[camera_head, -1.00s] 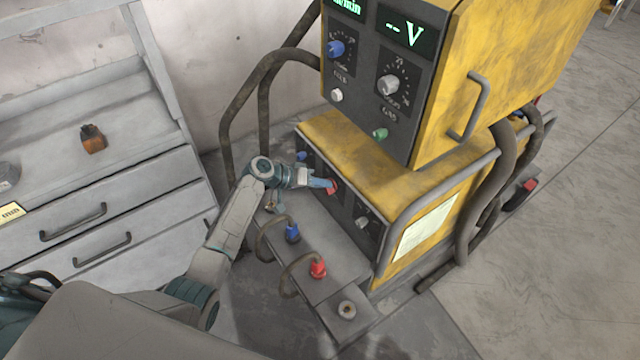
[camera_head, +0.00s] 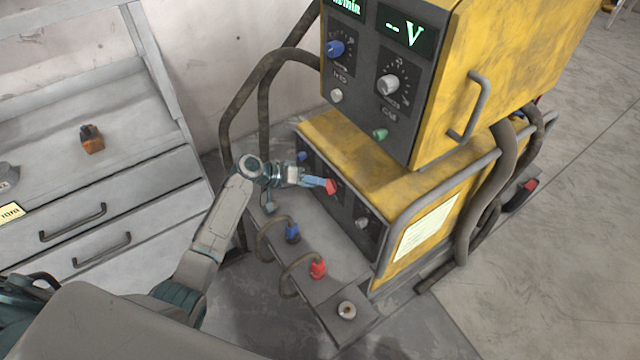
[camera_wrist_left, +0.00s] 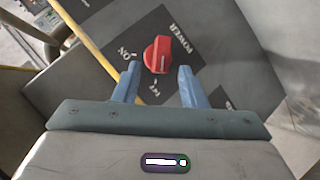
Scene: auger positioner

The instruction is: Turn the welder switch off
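The welder (camera_head: 350,149) is a yellow and dark-grey machine with a front panel low down. Its red power switch (camera_head: 331,187) shows at my left gripper's tips in the head view. In the left wrist view the red knob (camera_wrist_left: 157,55) sits on a dark plate marked POWER, with ON at its left and another label, partly hidden, below it. My left gripper (camera_wrist_left: 157,75) is open, with one blue finger on each side of the knob's lower part; I cannot tell whether they touch it. My right gripper is not in view.
A shelf with blue (camera_head: 292,231) and red (camera_head: 318,267) cable plugs juts out below the panel. A yellow upper unit (camera_head: 480,70) with knobs and displays stands above. Thick hoses (camera_head: 262,90) loop at the left. A grey drawer cabinet (camera_head: 120,205) stands at far left.

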